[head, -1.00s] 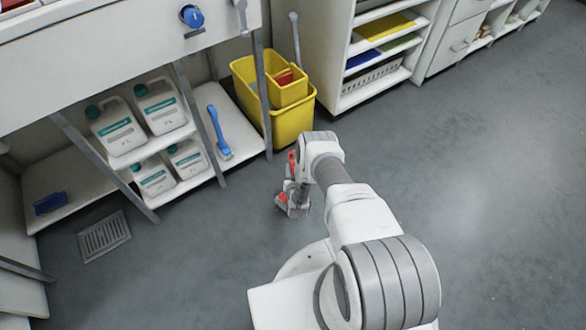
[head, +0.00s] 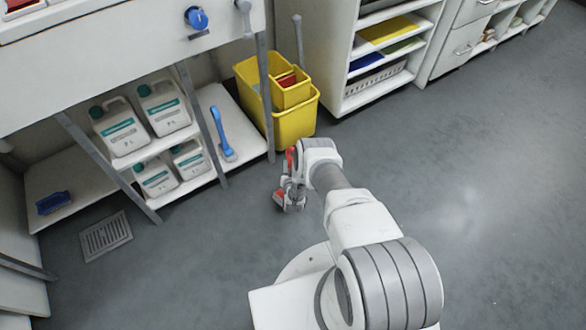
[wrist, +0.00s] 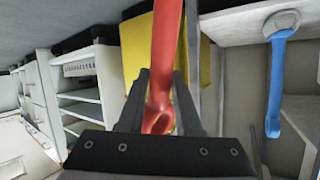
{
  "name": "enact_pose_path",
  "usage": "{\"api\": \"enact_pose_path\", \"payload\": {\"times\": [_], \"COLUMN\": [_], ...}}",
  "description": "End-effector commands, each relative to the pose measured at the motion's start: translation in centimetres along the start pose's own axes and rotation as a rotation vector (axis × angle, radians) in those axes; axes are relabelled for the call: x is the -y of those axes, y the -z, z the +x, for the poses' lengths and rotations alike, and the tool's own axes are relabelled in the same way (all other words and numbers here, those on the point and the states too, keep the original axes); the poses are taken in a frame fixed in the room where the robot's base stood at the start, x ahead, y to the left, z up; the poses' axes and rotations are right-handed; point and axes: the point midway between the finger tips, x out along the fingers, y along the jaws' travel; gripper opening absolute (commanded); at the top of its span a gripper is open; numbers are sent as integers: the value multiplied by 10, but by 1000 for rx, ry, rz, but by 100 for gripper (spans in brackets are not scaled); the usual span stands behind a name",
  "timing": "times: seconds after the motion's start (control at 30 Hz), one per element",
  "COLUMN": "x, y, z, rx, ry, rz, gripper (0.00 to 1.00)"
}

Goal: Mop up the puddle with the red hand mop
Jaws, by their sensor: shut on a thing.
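The red hand mop shows in the head view as a red handle (head: 290,157) above my gripper (head: 291,190) and a red patch low beside it, close to the floor. In the wrist view the red handle (wrist: 168,45) runs between the two dark fingers of my gripper (wrist: 161,78), which is shut on it. The mop's lower end is mostly hidden by my gripper. A pale glossy patch (head: 458,225) lies on the grey floor to the right of my arm. I cannot tell whether it is the puddle or a reflection.
A yellow bucket (head: 295,126) stands just beyond my gripper, beside a white shelf unit (head: 343,90). To the left, a bench's lower shelves hold white canisters (head: 120,128) and a blue brush-like tool (head: 222,133). A floor drain (head: 106,236) lies at left. The floor at right is open.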

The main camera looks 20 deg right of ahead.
Motion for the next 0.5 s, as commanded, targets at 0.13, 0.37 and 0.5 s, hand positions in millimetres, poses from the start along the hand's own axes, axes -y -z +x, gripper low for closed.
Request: {"api": "enact_pose_path", "payload": {"times": [0.13,0.37,0.5], "x": [3,13,18], "y": [1,4,6], "z": [3,19,28], "rx": [-1,-3,-2], "ry": [1,0,1], "rz": [0,1,1], "gripper": [0,0,0]}}
